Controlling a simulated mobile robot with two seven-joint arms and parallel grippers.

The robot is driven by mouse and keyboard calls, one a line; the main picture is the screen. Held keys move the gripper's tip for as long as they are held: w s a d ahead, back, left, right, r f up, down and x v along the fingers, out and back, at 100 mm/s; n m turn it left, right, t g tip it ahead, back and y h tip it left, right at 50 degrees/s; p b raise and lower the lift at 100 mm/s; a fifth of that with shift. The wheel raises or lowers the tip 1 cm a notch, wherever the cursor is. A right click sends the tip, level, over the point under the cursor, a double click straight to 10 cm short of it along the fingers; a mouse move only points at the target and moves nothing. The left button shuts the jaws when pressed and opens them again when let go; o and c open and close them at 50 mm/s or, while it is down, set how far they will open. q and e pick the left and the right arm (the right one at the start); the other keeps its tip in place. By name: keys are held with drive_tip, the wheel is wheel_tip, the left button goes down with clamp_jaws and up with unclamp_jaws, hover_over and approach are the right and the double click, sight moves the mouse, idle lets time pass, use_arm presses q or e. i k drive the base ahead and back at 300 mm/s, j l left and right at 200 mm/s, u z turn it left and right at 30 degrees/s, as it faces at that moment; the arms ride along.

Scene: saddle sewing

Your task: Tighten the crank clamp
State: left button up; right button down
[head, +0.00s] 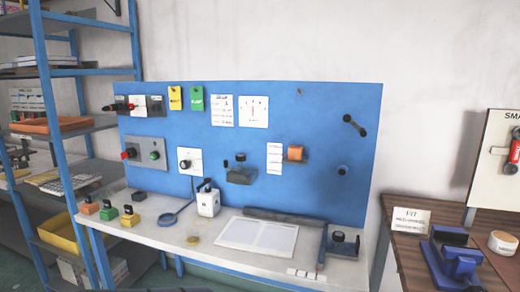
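No part is plainly marked as the crank clamp. A black crank-like handle (354,125) is on the upper right of the blue board (300,115), slanting down to the right. A dark round knob (342,170) sits below it. A dark block with a black knob (240,173) is mounted at the board's middle. A small blue fixture with a dark round top (340,242) stands at the right end of the white bench. A blue vise-like device (455,262) stands on the wooden table at right. Whether any clamp is tight cannot be told. Neither gripper shows.
The white bench (180,238) holds an open booklet (258,236), a white box with dark knobs (207,200), a magnifier-like tool (170,218) and small coloured blocks (108,211). A blue shelf rack (48,90) stands at left. A gap separates the bench from the wooden table (405,255).

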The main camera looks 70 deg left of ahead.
sight(342, 171)
drive_tip(key=u, duration=2.45)
drive_tip(key=i+l+z, duration=0.25)
drive_tip(key=l, duration=0.2)
